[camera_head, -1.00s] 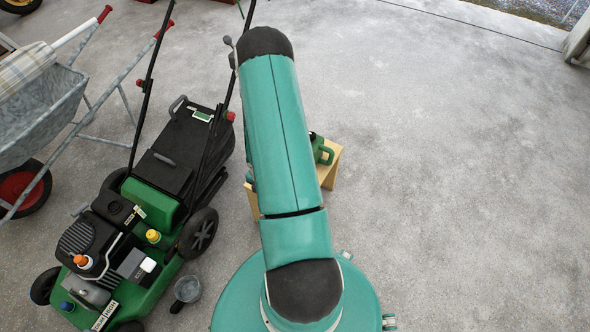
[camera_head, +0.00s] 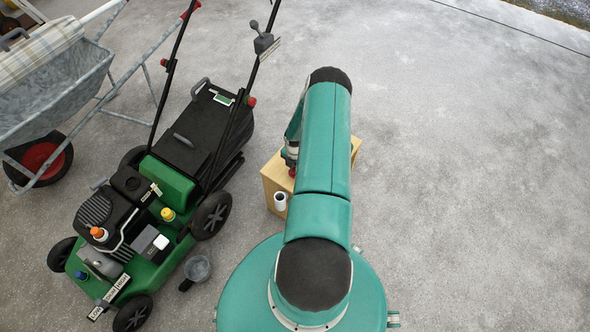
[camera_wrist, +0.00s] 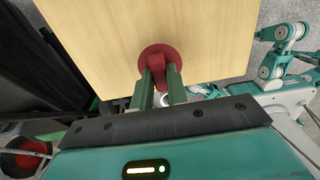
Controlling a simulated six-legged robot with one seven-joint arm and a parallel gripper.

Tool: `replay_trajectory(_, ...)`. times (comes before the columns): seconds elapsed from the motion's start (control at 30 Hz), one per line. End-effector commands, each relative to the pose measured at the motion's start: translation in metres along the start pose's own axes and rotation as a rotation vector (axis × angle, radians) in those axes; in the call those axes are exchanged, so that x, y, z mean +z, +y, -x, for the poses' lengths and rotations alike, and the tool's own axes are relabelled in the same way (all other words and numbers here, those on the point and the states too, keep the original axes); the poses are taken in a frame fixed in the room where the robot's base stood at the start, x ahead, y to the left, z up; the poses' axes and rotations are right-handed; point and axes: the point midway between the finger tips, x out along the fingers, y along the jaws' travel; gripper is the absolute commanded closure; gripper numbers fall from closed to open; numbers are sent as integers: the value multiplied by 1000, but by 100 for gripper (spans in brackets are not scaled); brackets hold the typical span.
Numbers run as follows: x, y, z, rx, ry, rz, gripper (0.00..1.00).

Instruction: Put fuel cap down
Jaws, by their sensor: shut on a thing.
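The red fuel cap (camera_wrist: 161,53) shows in the wrist view as a round disc with a raised grip. My gripper (camera_wrist: 160,78) is shut on that grip, one green finger on each side. The cap is over the pale wooden top of a small box (camera_wrist: 100,35); I cannot tell whether it touches the wood. In the head view, a bit of red, seemingly the cap (camera_head: 292,172), shows at the box (camera_head: 272,190), left of my arm. My arm hides most of the box there.
A green lawn mower (camera_head: 180,185) stands left of the box, with a grey funnel-like cup (camera_head: 197,268) beside it. A white cylinder (camera_head: 280,201) is at the box's front. A wheelbarrow (camera_head: 60,85) is far left. The concrete floor at right is clear.

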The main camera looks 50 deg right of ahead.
Motion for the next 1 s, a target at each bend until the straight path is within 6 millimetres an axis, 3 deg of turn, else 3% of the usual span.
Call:
replay_trajectory(0.1, 0, 0, -14, 0, 0, 1, 100)
replay_trajectory(0.47, -1, 0, -18, 0, -1, 2, 100)
replay_trajectory(0.5, -1, 0, -18, 0, -1, 2, 83)
replay_trajectory(0.6, 0, 0, -18, 0, -1, 2, 63)
replay_trajectory(1.0, 0, 1, -11, 1, -2, 1, 63)
